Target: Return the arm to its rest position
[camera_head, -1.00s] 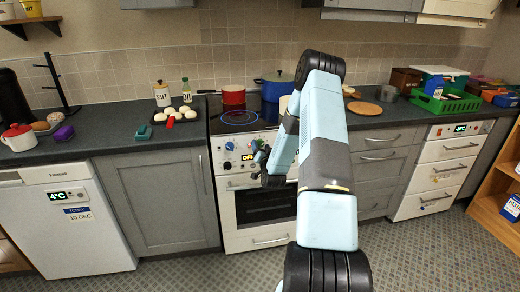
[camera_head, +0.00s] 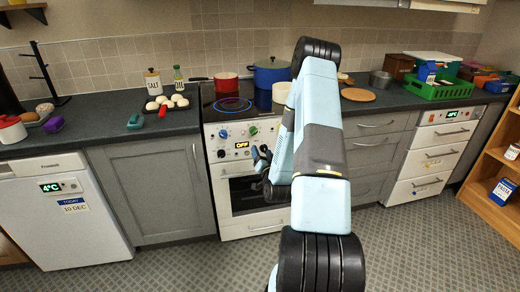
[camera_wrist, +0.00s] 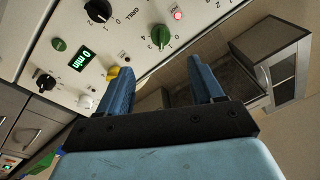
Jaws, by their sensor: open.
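My light-blue arm rises from the bottom of the head view and reaches forward toward the stove front. My gripper (camera_head: 262,160) is in front of the oven's upper door, partly hidden by my own arm. In the wrist view its two blue fingers (camera_wrist: 162,82) are apart with nothing between them. The stove's control panel (camera_wrist: 120,40) shows beyond them, with knobs, a green "0 min" display and a lit red lamp. I cannot judge the exact gap between fingers and panel.
The stove (camera_head: 246,215) has a red pot (camera_head: 227,88) and a blue pot (camera_head: 270,74) on top. A white fridge (camera_head: 60,215) stands left and a wooden shelf (camera_head: 490,200) right. A green crate (camera_head: 445,90) is on the right counter. Floor is free around my arm.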

